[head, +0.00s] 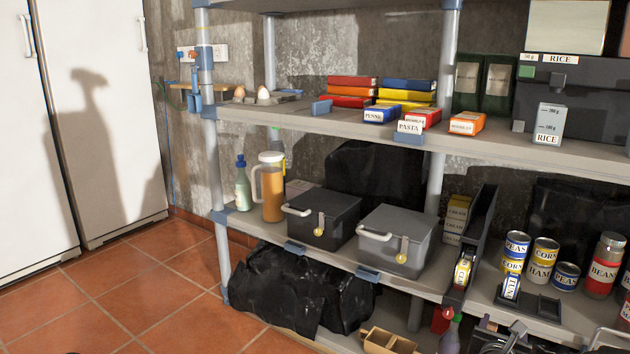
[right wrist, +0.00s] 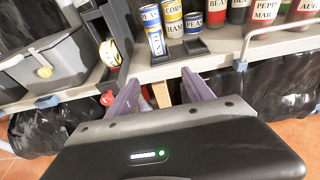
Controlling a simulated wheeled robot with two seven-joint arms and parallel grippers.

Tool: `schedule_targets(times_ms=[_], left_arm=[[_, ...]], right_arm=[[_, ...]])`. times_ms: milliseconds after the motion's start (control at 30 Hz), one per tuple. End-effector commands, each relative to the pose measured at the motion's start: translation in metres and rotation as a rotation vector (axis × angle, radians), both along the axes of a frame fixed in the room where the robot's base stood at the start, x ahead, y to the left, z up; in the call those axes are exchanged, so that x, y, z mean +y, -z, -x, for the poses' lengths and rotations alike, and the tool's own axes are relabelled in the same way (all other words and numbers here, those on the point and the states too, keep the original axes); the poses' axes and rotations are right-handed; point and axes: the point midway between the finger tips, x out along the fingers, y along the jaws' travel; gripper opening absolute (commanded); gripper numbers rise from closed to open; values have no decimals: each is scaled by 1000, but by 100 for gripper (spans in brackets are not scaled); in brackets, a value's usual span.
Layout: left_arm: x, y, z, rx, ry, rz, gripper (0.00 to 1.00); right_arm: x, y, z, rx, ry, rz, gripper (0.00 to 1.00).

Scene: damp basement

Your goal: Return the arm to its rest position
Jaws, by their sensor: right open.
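My right gripper (right wrist: 160,92) is open in the right wrist view, its two purple fingers spread apart with nothing between them. The fingers point toward the front edge of the shelf (right wrist: 165,68) that holds cans. A small tuna can (right wrist: 157,44) and a ham can (right wrist: 172,30) stand on that shelf, beyond the fingertips. In the head view, only a small part near the bottom right edge may be my right arm; I cannot make out its fingers. My left gripper is not in view.
The metal shelving (head: 290,118) holds boxes, a jug (head: 271,190), two lidded bins (head: 322,217) (head: 394,240) and jars (head: 604,266). A wire handle (right wrist: 245,50) rises at the right. A black bag (head: 290,290) lies low. Tiled floor (head: 140,290) is clear at left.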

Motion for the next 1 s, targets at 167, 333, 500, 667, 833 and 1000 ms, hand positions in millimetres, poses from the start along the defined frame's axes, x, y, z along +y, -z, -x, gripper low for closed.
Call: schedule_targets(times_ms=[167, 333, 500, 667, 833, 1000], left_arm=[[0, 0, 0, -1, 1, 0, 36], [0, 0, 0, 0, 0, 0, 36], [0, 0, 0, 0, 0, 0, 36], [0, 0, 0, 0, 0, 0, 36], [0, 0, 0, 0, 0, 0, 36], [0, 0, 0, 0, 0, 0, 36]], right_arm=[[1, 2, 0, 73, -36, 86, 60], [6, 4, -2, 162, -94, 186, 60], [15, 12, -5, 294, -196, 342, 60], [30, 31, -4, 472, -349, 548, 60], [73, 86, 3, 741, -672, 892, 60], [154, 179, 37, 958, -1218, 1378, 60]])
